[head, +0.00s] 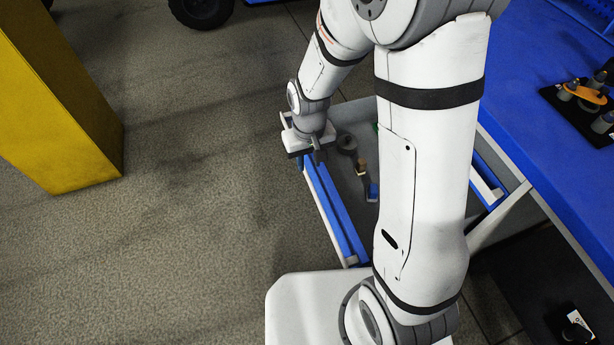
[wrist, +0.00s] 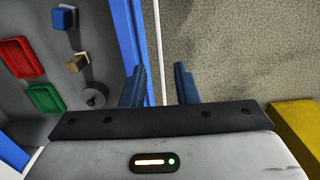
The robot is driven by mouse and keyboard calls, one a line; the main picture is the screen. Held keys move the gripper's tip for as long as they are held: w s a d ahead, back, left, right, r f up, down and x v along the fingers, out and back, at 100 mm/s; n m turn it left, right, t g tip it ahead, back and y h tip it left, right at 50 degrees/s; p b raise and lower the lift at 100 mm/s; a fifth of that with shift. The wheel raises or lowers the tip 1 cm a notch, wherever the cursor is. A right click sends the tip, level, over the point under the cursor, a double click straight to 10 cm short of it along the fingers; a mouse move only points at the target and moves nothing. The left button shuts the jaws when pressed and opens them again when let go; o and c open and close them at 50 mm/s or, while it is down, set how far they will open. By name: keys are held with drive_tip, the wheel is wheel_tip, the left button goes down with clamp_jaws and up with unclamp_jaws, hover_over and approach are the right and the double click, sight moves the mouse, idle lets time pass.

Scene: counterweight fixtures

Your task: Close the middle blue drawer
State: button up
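The blue drawer (head: 338,215) is pulled out from under the blue worktop, its front facing left in the head view. Its blue front edge also shows in the wrist view (wrist: 126,30). My gripper (head: 309,158) is at the far end of that front. In the wrist view my gripper (wrist: 160,85) has its two dark blue fingers apart, with nothing held. A thin pale bar (wrist: 160,45), apparently the handle, runs between the fingers. I cannot tell whether they touch it. My arm hides part of the drawer, and its place among other drawers is not clear.
Inside the drawer lie a red block (wrist: 18,58), a green block (wrist: 46,98), a blue cube (wrist: 63,18), a tan block (wrist: 76,63) and a grey round weight (wrist: 95,96). A yellow pillar (head: 60,100) stands left. Floor between it and the drawer is clear.

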wheel_tip(320, 180, down, 7)
drive_tip(key=shift+b, duration=0.95)
drive_tip(key=shift+c, duration=0.2)
clamp_jaws()
